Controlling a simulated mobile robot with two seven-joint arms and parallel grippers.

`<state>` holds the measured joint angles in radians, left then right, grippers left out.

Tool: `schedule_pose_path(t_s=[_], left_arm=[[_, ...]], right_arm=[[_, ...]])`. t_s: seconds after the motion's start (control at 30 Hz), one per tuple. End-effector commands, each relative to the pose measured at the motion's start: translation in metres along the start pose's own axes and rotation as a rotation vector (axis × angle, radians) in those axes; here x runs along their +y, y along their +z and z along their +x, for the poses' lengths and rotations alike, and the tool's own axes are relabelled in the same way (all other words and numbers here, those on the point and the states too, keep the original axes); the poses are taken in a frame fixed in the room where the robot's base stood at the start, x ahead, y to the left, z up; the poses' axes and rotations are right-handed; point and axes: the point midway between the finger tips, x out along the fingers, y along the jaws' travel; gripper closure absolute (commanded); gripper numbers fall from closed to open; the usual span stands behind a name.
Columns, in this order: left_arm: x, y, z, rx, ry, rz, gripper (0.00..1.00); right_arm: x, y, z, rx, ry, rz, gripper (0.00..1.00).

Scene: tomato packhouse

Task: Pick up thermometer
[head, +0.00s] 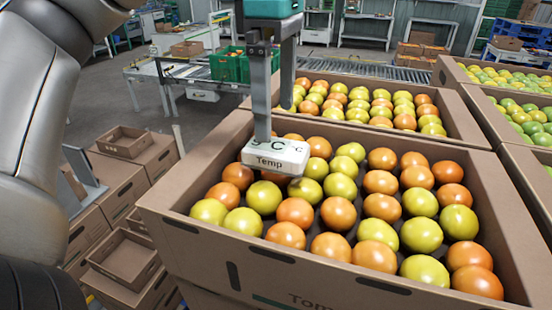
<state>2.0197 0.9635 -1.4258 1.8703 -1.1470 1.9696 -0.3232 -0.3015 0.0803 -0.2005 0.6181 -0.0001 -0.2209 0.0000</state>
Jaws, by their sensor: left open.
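The thermometer (275,158) is a small white block with "Temp" on its front and "°C" markings on top. It sits over the tomatoes at the left back part of the near cardboard crate (335,285). My left gripper (275,121) points down right above it. Its grey fingers are apart, one in front and one further back. The front fingertip overlaps the thermometer's top edge; I cannot tell whether they touch. My right gripper is not in view.
Orange and yellow-green tomatoes (337,213) fill the near crate. More tomato crates stand behind it and at the right (510,150). Empty cardboard boxes (125,258) are stacked at the left. A roller conveyor (370,72) and a green crate (228,65) are further back.

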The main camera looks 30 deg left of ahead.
Motion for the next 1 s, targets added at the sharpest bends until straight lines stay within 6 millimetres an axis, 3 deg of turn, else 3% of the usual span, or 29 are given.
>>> schedule_pose_path(t_s=[0.17, 0.5, 0.77, 1.0], left_arm=[[0.001, -0.001, 0.010, 0.001, -0.001, -0.003, 0.00], [0.004, -0.003, 0.051, 0.001, -0.001, -0.002, 0.00], [0.004, -0.002, 0.055, -0.001, 0.000, -0.002, 0.00], [0.004, -0.002, 0.054, -0.001, 0.000, -0.002, 0.25]], right_arm=[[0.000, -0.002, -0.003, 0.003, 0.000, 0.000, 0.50], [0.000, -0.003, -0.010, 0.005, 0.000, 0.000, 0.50], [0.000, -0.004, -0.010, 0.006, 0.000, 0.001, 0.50], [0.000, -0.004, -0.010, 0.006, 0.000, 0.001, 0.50]])
